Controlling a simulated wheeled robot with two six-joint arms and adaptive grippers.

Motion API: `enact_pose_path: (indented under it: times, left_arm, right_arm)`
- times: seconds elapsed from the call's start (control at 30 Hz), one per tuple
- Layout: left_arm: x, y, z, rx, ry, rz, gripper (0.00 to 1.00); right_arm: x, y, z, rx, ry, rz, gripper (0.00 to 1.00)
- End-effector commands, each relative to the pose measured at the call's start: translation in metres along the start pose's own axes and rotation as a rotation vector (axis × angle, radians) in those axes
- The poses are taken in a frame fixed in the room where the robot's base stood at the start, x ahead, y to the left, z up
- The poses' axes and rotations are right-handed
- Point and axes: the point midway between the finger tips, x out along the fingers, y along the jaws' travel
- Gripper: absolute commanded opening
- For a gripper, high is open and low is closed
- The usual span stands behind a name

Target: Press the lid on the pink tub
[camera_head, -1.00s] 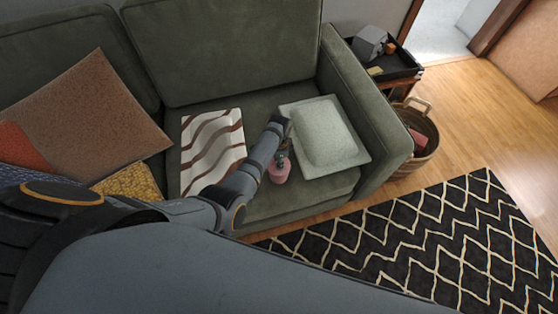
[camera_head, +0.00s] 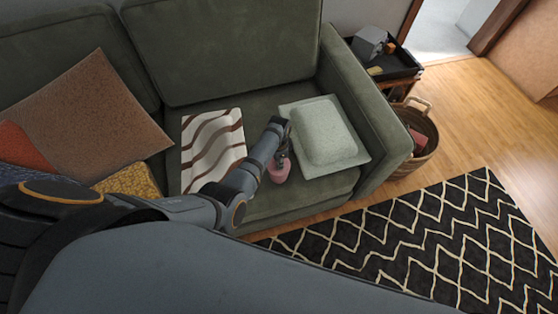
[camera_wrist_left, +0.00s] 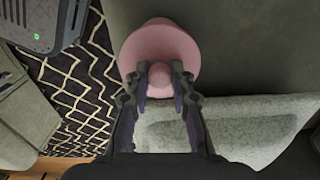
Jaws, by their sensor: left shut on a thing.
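The pink tub (camera_head: 279,173) is on the front of the green sofa seat, partly behind my left gripper in the head view. In the left wrist view a round pink lid (camera_wrist_left: 160,48) faces the camera, with a pink knob at its near side. My left gripper (camera_wrist_left: 160,69) has its fingertips on either side of that knob and is shut on it. The lid covers most of what is beneath, so I cannot tell whether it is fully seated on the tub. My right gripper is not in view.
A striped cloth (camera_head: 212,150) lies left. The sofa arm (camera_head: 365,105), a wicker basket (camera_head: 425,140) and a black tray (camera_head: 395,65) are further right. A patterned rug (camera_head: 430,235) covers the floor in front.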

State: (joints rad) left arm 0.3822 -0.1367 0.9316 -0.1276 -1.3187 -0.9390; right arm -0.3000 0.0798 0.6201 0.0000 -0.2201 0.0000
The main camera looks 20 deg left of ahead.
Motion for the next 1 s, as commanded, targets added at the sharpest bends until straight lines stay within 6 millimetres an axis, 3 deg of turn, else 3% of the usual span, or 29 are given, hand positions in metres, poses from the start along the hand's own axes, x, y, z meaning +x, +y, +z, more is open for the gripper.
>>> enact_pose_path:
  times: [0.87,0.9,1.0]
  left_arm:
    - [0.0036,-0.0001,0.0,0.0,0.0,0.0,0.01]
    - [0.0036,-0.0001,0.0,0.0,0.0,0.0,0.24]
    - [0.0037,-0.0001,0.0,0.0,0.0,0.0,0.37]
  right_arm:
    - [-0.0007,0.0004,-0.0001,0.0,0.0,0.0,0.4]
    - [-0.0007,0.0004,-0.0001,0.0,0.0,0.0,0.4]
    - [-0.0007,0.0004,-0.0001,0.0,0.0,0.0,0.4]
